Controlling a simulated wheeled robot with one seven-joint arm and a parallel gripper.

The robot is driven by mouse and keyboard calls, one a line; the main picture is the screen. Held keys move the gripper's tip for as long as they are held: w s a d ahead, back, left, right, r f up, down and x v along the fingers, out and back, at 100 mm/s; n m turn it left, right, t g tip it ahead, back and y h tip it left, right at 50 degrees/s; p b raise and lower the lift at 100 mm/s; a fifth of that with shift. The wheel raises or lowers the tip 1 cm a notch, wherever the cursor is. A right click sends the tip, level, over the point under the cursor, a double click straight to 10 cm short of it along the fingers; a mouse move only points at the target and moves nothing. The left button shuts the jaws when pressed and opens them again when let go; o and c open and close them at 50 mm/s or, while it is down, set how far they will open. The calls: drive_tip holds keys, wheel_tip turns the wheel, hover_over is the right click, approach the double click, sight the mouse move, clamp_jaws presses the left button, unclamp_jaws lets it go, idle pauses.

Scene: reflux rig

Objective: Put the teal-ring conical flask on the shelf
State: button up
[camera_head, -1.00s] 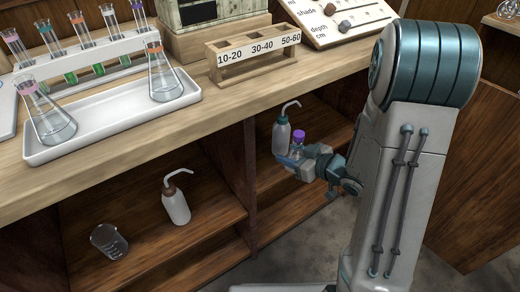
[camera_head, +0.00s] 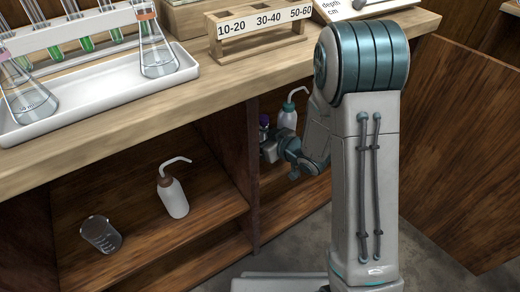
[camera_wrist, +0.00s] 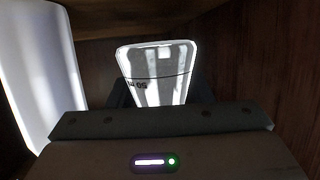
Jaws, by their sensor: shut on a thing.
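My gripper (camera_head: 272,146) is inside the right shelf bay under the bench, shut on a clear glass vessel with a purple top (camera_head: 264,120). In the wrist view the glass vessel (camera_wrist: 158,75) stands between the dark fingers, with a dark line and part of a "50" marking. No teal ring shows on it. Whether its base touches the shelf (camera_head: 305,190) cannot be told. The conical flasks on the bench tray are an orange-ringed one (camera_head: 157,58) and a pink-ringed one (camera_head: 30,100).
A wash bottle (camera_head: 288,117) stands right beside the held vessel; a white body (camera_wrist: 40,70) fills the wrist view's left. An upright divider (camera_head: 238,165) separates the bays. The left bay holds another wash bottle (camera_head: 173,197) and a beaker (camera_head: 101,234).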

drive_tip(key=shift+f+b, duration=1.05)
drive_tip(key=shift+f, duration=0.9)
drive_tip(key=shift+f, duration=0.1)
drive_tip(key=o, duration=1)
drive_tip(key=shift+o, duration=0.2)
